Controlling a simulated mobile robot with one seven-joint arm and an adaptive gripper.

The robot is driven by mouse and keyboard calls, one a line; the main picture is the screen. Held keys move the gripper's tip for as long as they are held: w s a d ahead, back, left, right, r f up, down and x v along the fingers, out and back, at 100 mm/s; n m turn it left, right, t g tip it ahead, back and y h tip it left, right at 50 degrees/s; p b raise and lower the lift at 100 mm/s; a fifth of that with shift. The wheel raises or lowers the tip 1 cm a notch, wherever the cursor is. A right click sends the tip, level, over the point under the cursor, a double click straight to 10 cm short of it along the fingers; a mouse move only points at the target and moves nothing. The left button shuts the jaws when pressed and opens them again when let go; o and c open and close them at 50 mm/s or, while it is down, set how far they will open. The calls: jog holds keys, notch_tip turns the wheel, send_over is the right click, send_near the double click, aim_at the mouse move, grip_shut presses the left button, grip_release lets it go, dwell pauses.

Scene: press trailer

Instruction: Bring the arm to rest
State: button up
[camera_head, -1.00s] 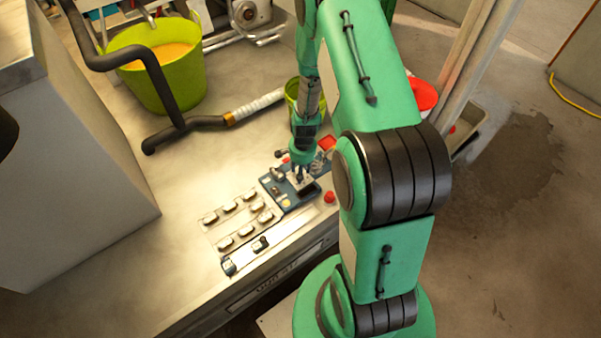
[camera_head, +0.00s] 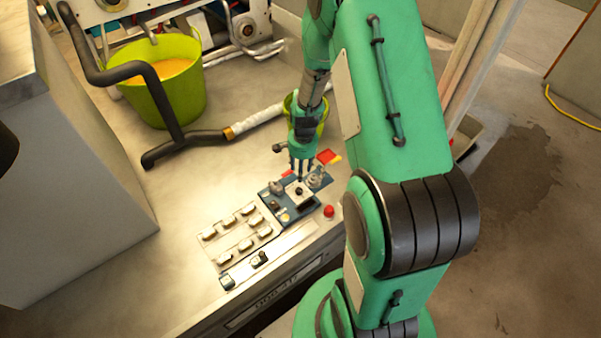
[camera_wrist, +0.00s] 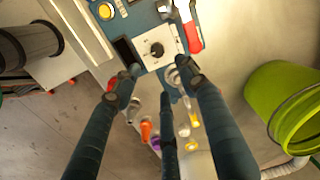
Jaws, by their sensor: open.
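My gripper (camera_head: 302,165) hangs above the far end of a blue control panel (camera_head: 292,200) on the light counter. In the wrist view my gripper (camera_wrist: 160,85) shows its dark fingers spread apart with nothing between them. Beyond the fingertips lies a white plate with a black round knob (camera_wrist: 157,50), set in the blue panel. I cannot tell how large the gap between fingertips and panel is. My green arm reaches down to the panel from the right in the head view.
A green bucket with orange contents (camera_head: 165,80) stands at the back left. A smaller green bucket (camera_wrist: 285,105) stands close to my gripper. A red button (camera_head: 329,211) is at the panel's right. Several switches (camera_head: 240,232) sit to its left.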

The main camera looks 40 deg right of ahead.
dwell(0.6)
jog(key=s+a+r+n+t, duration=0.15)
jog(key=a+r+n, duration=0.35)
jog(key=r, duration=0.9)
jog(key=s+a+r+n+t, duration=0.1)
jog(key=s+a+r+n, duration=0.1)
jog(key=a+r, duration=0.9)
jog(key=s+a+r+n+t, duration=0.1)
jog(key=s+a+r+n, duration=0.2)
jog(key=s+r, duration=0.5)
jog(key=s+a+r+n+t, duration=0.1)
jog(key=s+a+r+n, duration=0.2)
jog(key=s+r, duration=0.6)
jog(key=shift+s+a+n+b, duration=0.2)
jog(key=shift+s+n+b, duration=0.3)
jog(key=shift+n, duration=0.1)
jog(key=shift+t, duration=0.25)
dwell(0.5)
